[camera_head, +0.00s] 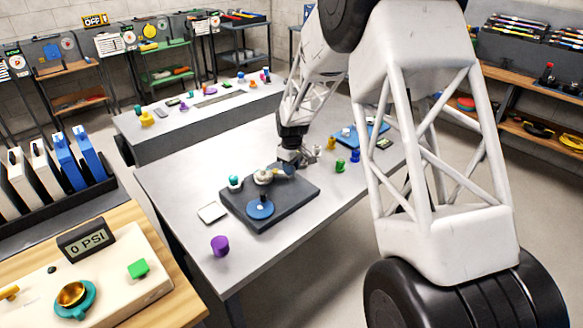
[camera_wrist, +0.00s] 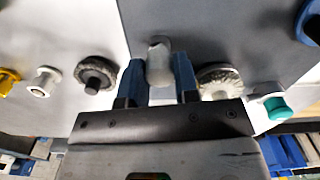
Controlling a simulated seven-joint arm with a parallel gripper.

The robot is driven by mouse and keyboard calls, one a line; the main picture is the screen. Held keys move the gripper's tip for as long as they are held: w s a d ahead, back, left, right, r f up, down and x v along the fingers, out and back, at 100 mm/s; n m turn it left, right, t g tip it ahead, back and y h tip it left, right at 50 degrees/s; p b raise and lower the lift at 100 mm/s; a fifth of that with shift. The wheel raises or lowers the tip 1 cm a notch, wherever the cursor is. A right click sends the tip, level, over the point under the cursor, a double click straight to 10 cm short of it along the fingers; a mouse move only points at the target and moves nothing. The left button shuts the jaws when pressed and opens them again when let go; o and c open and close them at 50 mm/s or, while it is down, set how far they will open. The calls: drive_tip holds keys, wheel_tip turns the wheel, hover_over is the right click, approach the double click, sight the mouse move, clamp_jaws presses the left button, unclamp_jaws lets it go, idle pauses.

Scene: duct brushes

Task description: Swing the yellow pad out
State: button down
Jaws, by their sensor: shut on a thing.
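My gripper (camera_wrist: 158,88) shows in the wrist view with its two blue fingers on either side of a grey, round-ended peg (camera_wrist: 159,58); it is shut on the peg. In the head view my gripper (camera_head: 289,166) is low over the far edge of the dark plate (camera_head: 290,204), and the peg is hidden there. A pale round brush (camera_wrist: 221,80) is just right of the fingers in the wrist view. A dark-centred brush (camera_wrist: 96,74) is to their left. I cannot make out a yellow pad on the plate; a small yellow piece (camera_head: 331,143) stands beyond it.
The plate also carries a blue disc (camera_head: 260,208) and a teal knob (camera_head: 235,182). A purple cup (camera_head: 220,245) and a white square (camera_head: 211,212) are on the table nearby. Green (camera_head: 340,165) and blue (camera_head: 355,155) pieces stand right of my gripper. The table's front left is mostly clear.

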drive_tip(key=m, duration=0.5)
drive_tip(key=shift+m, duration=2.4)
drive_tip(key=c, duration=0.8)
unclamp_jaws()
drive_tip(key=shift+c, duration=0.2)
drive_tip(key=shift+r, duration=0.15)
drive_tip(key=shift+r, duration=3.8)
